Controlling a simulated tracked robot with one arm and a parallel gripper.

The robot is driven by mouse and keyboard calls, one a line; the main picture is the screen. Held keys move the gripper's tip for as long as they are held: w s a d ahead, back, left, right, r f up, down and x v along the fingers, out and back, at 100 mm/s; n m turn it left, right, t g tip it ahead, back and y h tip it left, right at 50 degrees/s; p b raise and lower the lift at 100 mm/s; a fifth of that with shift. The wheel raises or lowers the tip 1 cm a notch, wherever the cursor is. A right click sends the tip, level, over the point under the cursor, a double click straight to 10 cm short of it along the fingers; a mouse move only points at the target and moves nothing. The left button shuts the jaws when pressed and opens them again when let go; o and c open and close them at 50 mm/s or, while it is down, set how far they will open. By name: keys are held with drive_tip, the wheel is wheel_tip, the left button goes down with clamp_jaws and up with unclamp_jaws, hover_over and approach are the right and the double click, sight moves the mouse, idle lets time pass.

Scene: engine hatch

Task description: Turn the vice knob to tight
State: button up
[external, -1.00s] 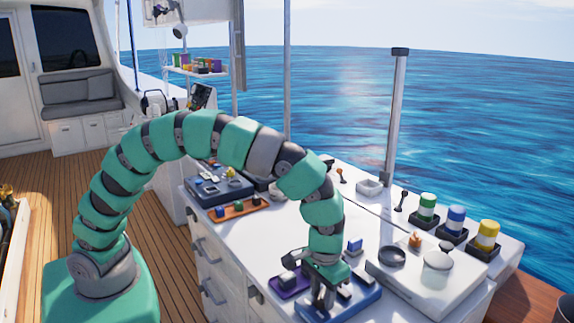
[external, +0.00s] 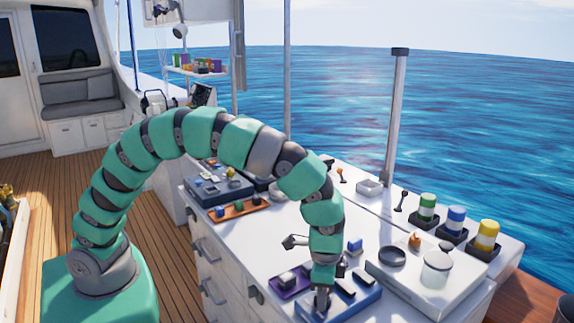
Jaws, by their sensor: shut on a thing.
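The vice appears to be the blue base (external: 368,299) with dark and pale bars at the counter's front edge. My gripper (external: 322,301) points down at the left end of this base. It is shut on a small part there, which appears to be the vice knob. The fingers and wrist cover most of the knob, so its marking and angle cannot be read.
A purple tray (external: 282,294) with a grey block is close left of my gripper. A white panel (external: 408,293) with a dark ring and pale cylinder is to the right. A blue block (external: 355,245) stands behind. The orange tray (external: 226,215) is farther left.

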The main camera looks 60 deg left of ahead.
drive_tip(key=m, duration=0.3)
drive_tip(key=shift+m, duration=2.1)
drive_tip(key=o, duration=1)
wheel_tip(320, 180, up, 14)
drive_tip(key=shift+f, duration=0.15)
